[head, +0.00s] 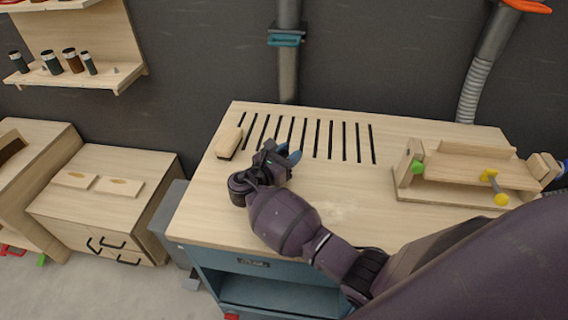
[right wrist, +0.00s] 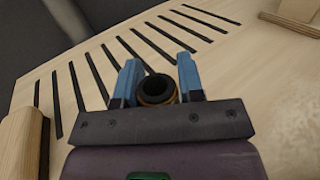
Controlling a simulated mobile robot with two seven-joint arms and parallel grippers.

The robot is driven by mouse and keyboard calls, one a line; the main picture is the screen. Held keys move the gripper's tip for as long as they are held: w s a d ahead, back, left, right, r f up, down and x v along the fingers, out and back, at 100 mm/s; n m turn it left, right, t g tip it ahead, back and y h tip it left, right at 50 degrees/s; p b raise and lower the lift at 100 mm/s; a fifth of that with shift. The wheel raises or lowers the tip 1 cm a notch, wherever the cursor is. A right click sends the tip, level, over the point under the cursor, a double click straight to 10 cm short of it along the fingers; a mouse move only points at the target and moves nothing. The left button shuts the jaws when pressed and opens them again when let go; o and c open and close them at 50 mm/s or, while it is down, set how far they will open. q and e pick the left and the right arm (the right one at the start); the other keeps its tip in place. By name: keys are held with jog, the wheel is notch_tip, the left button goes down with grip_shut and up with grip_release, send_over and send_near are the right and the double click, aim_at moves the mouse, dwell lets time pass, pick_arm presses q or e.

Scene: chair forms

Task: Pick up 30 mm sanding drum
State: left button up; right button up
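A small round drum (right wrist: 157,88) with a dark hollow top and an orange-brown band is between the fingers of my right gripper (right wrist: 157,82) in the right wrist view. The blue fingers are apart, one on each side of it; I cannot tell if they touch it. Its lower part is hidden behind the gripper body. In the head view my right gripper (head: 289,155) is low over the workbench (head: 340,205), beside the slots, and hides the drum. Several dark and brown drums (head: 70,61) stand on the wall shelf. My left gripper is not in view.
A wooden block (head: 229,142) lies left of my right gripper; it also shows in the right wrist view (right wrist: 20,145). A wooden fixture (head: 465,168) with green and yellow knobs stands on the bench's right. A low cabinet (head: 110,160) stands left. The bench middle is clear.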

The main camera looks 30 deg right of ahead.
jog(key=c, duration=0.5)
jog(key=shift+r, duration=0.1)
